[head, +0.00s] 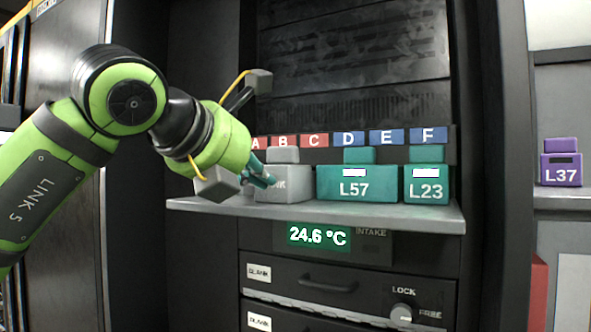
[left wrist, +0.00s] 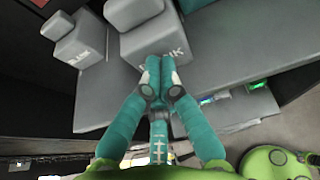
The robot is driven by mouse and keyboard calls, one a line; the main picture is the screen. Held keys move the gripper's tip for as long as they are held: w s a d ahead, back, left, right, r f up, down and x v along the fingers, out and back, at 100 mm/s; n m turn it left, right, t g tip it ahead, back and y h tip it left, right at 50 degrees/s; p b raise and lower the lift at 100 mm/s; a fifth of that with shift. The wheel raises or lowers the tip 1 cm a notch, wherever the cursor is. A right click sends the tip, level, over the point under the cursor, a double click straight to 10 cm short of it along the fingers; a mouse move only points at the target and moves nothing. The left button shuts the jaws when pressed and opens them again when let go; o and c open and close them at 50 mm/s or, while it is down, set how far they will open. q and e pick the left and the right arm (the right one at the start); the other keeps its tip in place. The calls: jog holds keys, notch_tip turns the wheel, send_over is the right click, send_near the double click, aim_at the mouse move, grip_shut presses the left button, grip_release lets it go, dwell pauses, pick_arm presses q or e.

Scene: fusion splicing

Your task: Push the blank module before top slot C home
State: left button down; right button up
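A grey blank module (head: 290,184) sits on the ledge (head: 430,216), in the picture below the red B and C labels (head: 314,141). Its lettering is partly hidden by my left gripper. In the left wrist view the same module (left wrist: 150,42) stands straight ahead of the fingers. My left gripper (head: 268,179) is shut and empty, with its fingertips (left wrist: 160,66) together at the module's front face. They look in contact or very close; I cannot tell which. My right gripper is not in view.
A second grey blank module (left wrist: 82,42) stands to the left, mostly hidden by my arm in the head view. Teal modules L57 (head: 340,188) and L23 (head: 426,190) stand to the right on the ledge. A temperature display (head: 318,235) and drawers are below. Purple L37 (head: 561,168) is far right.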

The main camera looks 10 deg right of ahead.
pick_arm(q)
jog(key=shift+w+d+r+p, duration=0.1)
jog(key=shift+w+d+p, duration=0.7)
jog(key=shift+w, duration=0.25)
jog(key=shift+w+d+f+p, duration=0.1)
jog(key=shift+w+d+p, duration=0.6)
jog(key=shift+w+p, duration=0.25)
jog(key=shift+w+d+r+p, duration=0.1)
jog(key=shift+w+d+p, duration=0.65)
jog(key=shift+w, duration=0.35)
jog(key=s+a+b, duration=0.1)
jog(key=b, duration=0.1)
jog(key=s+a+b, duration=0.1)
jog(key=s, duration=0.1)
jog(key=s+a+b, duration=0.1)
jog(key=b, duration=0.1)
jog(key=shift+s+a+f+b, duration=0.25)
jog(key=shift+s+b, duration=0.05)
jog(key=shift+s, duration=0.1)
jog(key=shift+s+a+b, duration=0.4)
jog(key=shift+s+b, duration=0.05)
jog(key=shift+s, duration=0.1)
jog(key=shift+s+a+r, duration=0.15)
jog(key=shift+s+a, duration=0.05)
jog(key=shift+s, duration=0.1)
